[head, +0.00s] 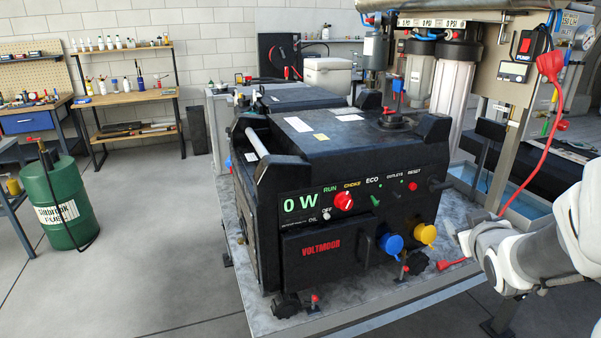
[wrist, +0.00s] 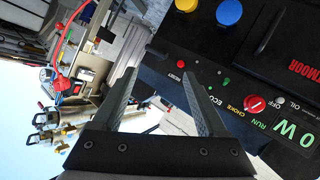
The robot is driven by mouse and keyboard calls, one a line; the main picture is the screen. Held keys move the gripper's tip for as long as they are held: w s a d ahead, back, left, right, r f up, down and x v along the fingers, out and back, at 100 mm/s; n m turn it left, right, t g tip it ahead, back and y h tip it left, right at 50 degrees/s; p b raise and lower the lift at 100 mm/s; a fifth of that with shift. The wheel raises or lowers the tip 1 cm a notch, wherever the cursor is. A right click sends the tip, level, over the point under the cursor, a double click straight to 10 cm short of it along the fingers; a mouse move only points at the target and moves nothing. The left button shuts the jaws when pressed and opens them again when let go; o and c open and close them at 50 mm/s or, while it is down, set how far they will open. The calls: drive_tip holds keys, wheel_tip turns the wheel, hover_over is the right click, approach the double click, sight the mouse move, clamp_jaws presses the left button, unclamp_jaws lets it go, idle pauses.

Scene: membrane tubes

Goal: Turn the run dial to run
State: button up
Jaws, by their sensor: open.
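The run dial is a red knob (head: 344,201) with a white mark, on the front panel of the black generator (head: 350,160). RUN, CHOKE and OFF labels stand around it; I cannot tell for sure which one the mark points to. The dial (wrist: 255,104) also shows in the wrist view, right of my gripper (wrist: 160,80). My gripper is open, with nothing between its fingers, and apart from the dial. In the head view only my arm shows clearly at the right edge; the fingers cannot be made out.
The panel also holds a display (head: 300,204) reading 0 W, a green ECO switch (head: 375,201), a red RESET button (head: 412,186), and blue (head: 391,244) and yellow (head: 426,234) outlet covers. A red cable (head: 520,170) hangs at the right. Open floor lies left of the bench.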

drive_tip(key=a+f+n+t+y+b, duration=0.2)
drive_tip(key=a+f+y, duration=0.3)
drive_tip(key=a+y, duration=0.15)
drive_tip(key=t+y+b, duration=0.1)
drive_tip(key=y, duration=0.4)
approach(348, 205)
drive_tip(key=shift+n, duration=0.3)
drive_tip(key=x, duration=0.8)
drive_tip(key=shift+w+a, duration=0.15)
drive_tip(key=shift+w, duration=0.1)
clamp_jaws()
